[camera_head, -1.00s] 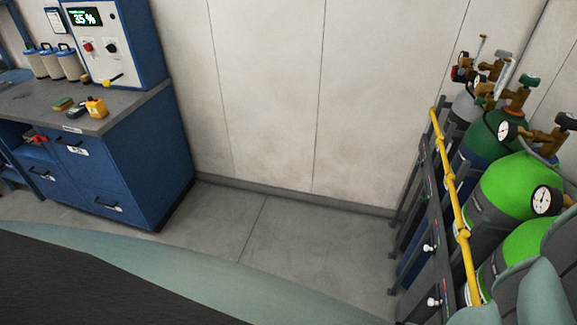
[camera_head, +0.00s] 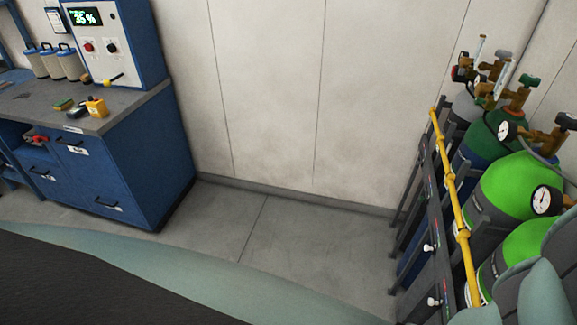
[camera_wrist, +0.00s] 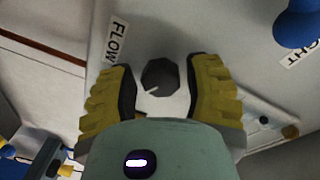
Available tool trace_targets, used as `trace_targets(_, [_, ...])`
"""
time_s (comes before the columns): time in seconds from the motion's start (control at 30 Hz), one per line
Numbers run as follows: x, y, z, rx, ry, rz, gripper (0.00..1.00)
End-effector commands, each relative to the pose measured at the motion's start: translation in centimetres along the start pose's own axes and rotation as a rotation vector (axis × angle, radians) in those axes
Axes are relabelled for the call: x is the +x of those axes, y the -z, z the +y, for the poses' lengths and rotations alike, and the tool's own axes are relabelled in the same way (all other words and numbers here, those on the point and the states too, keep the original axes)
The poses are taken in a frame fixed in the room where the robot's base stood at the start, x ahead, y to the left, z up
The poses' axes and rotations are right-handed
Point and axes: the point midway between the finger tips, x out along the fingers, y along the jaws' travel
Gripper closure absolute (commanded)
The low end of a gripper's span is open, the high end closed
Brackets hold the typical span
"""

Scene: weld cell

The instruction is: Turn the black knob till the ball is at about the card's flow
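In the wrist view the black knob (camera_wrist: 160,77), with a pale pointer line toward its lower left, sits on a pale grey panel beside a FLOW label (camera_wrist: 116,40). My gripper (camera_wrist: 161,80) has its two yellow ribbed fingers on either side of the knob. A small gap shows between each dark finger pad and the knob, so it looks open around the knob without gripping it. The fingers do not show in the head view. I cannot make out the ball or the card in either view.
A blue knob (camera_wrist: 297,22) is at the wrist view's upper right. In the head view, gas cylinders (camera_head: 510,185) stand at right behind a yellow rail (camera_head: 449,180). A blue cabinet (camera_head: 140,165) with a control box (camera_head: 135,50) reading 35 % is at left. The floor between is clear.

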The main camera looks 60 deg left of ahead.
Motion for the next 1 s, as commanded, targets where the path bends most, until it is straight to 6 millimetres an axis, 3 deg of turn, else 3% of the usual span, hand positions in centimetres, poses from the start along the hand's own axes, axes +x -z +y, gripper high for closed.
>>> trace_targets(0.13, [0.0, 0.1, 0.0, 0.001, 0.001, 0.001, 0.35])
trace_targets(0.53, [-0.8, 0.0, -0.1, 0.002, 0.002, 0.002, 0.35])
trace_targets(1.0, [-8.1, -0.1, -0.1, 0.001, 0.003, -0.002, 0.35])
